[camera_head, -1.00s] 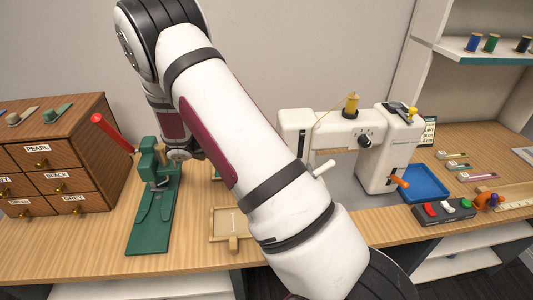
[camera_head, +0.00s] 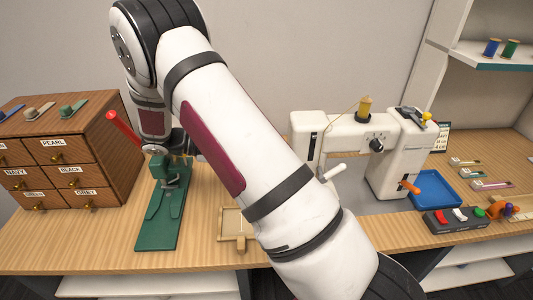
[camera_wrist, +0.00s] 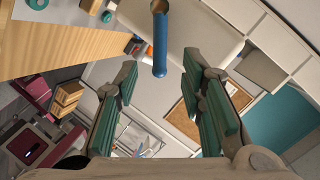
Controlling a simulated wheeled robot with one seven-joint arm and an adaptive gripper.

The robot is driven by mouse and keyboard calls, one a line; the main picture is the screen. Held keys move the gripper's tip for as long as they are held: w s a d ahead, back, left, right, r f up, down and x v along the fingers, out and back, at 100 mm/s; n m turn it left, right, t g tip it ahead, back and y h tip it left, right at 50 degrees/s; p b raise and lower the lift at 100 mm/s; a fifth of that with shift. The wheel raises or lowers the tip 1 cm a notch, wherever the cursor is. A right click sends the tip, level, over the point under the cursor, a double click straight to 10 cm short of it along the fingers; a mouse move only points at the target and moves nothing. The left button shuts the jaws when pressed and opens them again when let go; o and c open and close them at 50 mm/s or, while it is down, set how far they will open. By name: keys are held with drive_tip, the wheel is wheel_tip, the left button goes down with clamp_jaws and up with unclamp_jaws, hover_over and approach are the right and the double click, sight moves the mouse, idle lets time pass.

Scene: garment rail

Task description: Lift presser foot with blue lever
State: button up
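The white sewing machine (camera_head: 402,150) stands on the wooden table in the head view, partly behind my arm. An orange lever (camera_head: 408,187) and a white lever (camera_head: 333,173) show near it. The blue lever (camera_wrist: 160,46) appears in the wrist view at top centre, a rod on a pale machine body (camera_wrist: 196,24); I cannot make it out in the head view. My gripper (camera_wrist: 160,72) is open, its green-padded fingers spread to the left and right below the lever's end. Nothing is held between them. The presser foot is not clearly visible.
A green press (camera_head: 163,210) with a red handle and a wooden drawer cabinet (camera_head: 62,160) stand on the left. A small tan tray (camera_head: 232,222) lies beside my arm. A blue tray (camera_head: 436,190) and a button box (camera_head: 456,218) are at right.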

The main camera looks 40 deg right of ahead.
drive_tip(key=shift+v, duration=1.85)
drive_tip(key=s+a+r+m+t+y, duration=0.3)
drive_tip(key=s+r+m+y, duration=0.4)
drive_tip(key=s+r+m, duration=0.75)
drive_tip(key=s+a+m+t+y, duration=0.3)
drive_tip(key=s+a+m+t, duration=0.1)
drive_tip(key=m, duration=0.7)
drive_tip(key=s+a+r+m+t+y, duration=0.1)
drive_tip(key=s+a+m+t, duration=0.3)
drive_tip(key=m, duration=0.7)
drive_tip(key=s+y, duration=0.1)
drive_tip(key=s, duration=0.1)
drive_tip(key=shift+s+a+r+m+y, duration=0.3)
drive_tip(key=shift+s+a+m+y, duration=0.05)
drive_tip(key=shift+y, duration=0.05)
